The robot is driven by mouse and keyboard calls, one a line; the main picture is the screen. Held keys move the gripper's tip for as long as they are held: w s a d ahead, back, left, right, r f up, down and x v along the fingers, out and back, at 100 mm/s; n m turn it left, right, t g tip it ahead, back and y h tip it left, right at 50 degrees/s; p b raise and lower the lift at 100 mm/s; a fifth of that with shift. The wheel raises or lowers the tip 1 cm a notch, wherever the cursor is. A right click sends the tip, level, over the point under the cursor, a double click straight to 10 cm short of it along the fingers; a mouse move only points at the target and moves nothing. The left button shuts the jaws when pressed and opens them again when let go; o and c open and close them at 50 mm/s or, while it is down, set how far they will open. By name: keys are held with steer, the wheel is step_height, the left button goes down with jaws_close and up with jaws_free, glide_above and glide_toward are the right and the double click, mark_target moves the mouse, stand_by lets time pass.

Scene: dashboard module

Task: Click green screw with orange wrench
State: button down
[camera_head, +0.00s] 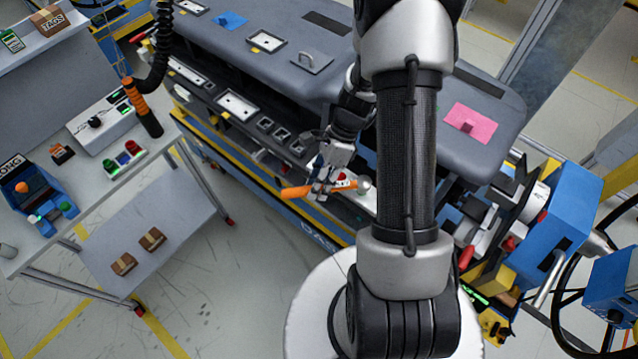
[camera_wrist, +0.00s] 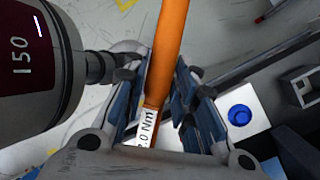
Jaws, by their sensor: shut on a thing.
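The orange wrench (camera_head: 296,191) lies across my gripper (camera_head: 325,178) in the head view, held in front of the dashboard module's near side. My gripper (camera_wrist: 163,85) is shut on the wrench. The wrench's tip cannot be made out in the wrist view. I cannot make out a green screw in either view. A blue round screw (camera_wrist: 240,116) sits on a white plate right of the gripper.
The dark dashboard module (camera_head: 270,65) fills the middle, with a pink patch (camera_head: 471,122) on top. A side table (camera_head: 90,165) at left carries a blue box (camera_head: 40,205) and red and green pieces. Blue machinery (camera_head: 565,215) stands at right. Open floor lies front left.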

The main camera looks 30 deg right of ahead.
steer(key=shift+w+d+m+t+p, duration=0.2)
steer(key=shift+w+d+m+t, duration=0.2)
steer(key=shift+w+m, duration=0.3)
steer(key=shift+w+d+m+t+p, duration=0.15)
steer(key=shift+w+d+m+t, duration=0.25)
steer(key=shift+w+m, duration=0.25)
stand_by(3.3)
steer(key=shift+s+a+n, duration=0.3)
steer(key=shift+s+n, duration=0.05)
steer(key=shift+s, duration=0.1)
steer(key=shift+r, duration=0.15)
